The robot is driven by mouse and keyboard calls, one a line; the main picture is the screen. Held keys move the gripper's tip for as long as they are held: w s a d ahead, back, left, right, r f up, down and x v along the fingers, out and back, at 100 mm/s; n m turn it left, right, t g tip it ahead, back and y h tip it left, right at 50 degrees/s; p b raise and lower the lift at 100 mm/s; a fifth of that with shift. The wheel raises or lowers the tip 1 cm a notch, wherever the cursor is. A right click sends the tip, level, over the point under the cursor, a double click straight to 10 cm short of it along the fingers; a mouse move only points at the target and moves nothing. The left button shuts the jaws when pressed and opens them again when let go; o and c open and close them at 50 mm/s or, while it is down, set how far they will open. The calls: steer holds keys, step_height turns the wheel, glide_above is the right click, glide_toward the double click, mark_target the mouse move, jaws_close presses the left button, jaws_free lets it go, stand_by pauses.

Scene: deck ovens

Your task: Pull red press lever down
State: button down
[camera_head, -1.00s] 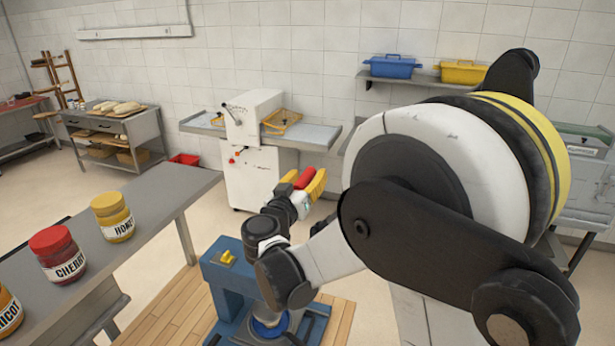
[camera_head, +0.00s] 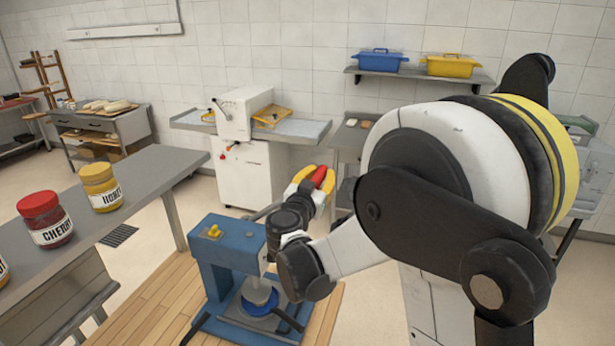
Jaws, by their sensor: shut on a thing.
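The blue press (camera_head: 228,240) stands on a wooden platform at the lower middle, with a pale cylinder and a blue round part (camera_head: 258,296) on its base. The red lever handle (camera_head: 319,176) shows between the yellow fingers of my gripper (camera_head: 316,180), up and to the right of the press. My gripper is shut on this red handle, fingers pointing up. A grey rod shows between the press head and my black wrist; my wrist and arm hide most of the lever's shaft and its joint with the press.
A grey table (camera_head: 150,180) at left holds a cherry jar (camera_head: 46,219) and a honey jar (camera_head: 101,188). A white machine (camera_head: 243,170) stands behind. A wall shelf (camera_head: 425,76) holds a blue bin (camera_head: 379,61) and a yellow bin (camera_head: 446,65). Open floor lies between table and platform.

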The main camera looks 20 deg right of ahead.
steer(key=s+d+f+m+b, duration=0.1)
steer(key=d+f+m+b, duration=0.1)
steer(key=f+b, duration=0.4)
steer(key=s+d+f+m+b, duration=0.2)
steer(key=f+b, duration=0.5)
steer(key=f, duration=0.4)
steer(key=s+d+f+m+b, duration=0.1)
steer(key=f+m+b, duration=0.2)
steer(key=f+b, duration=0.4)
steer(key=shift+s+d+f, duration=0.25)
steer(key=shift+d+f, duration=0.15)
steer(key=shift+f, duration=0.35)
steer(key=shift+b, duration=0.3)
steer(key=c, duration=1.2)
jaws_free()
steer(key=shift+f, duration=0.1)
steer(key=shift+o, duration=0.2)
steer(key=shift+a, duration=0.15)
